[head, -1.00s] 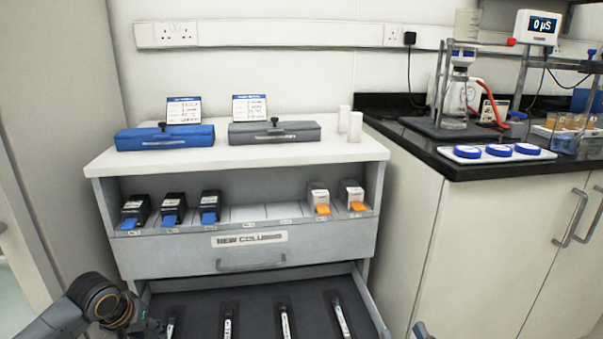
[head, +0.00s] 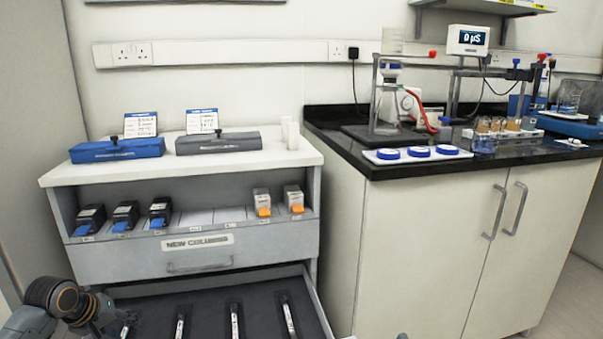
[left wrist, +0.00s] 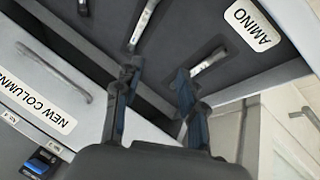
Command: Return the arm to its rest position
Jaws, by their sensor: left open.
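My left arm comes in at the lower left of the head view, beside the open drawer (head: 210,309). My left gripper (left wrist: 156,76) shows in the left wrist view with its two dark fingers apart and nothing between them. It is above the drawer area, where slim columns (head: 234,320) lie on a dark lining. One column (left wrist: 208,62) shows near the right finger in the wrist view, apart from it as far as I can tell. My right gripper is not in view.
The shelf unit (head: 200,258) holds several small boxes. A blue case (head: 117,150) and a grey case (head: 218,143) stand on its top. At right is a black counter (head: 330,130) with glassware, blue-capped dishes (head: 419,151) and a meter (head: 467,40). Floor shows at far right.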

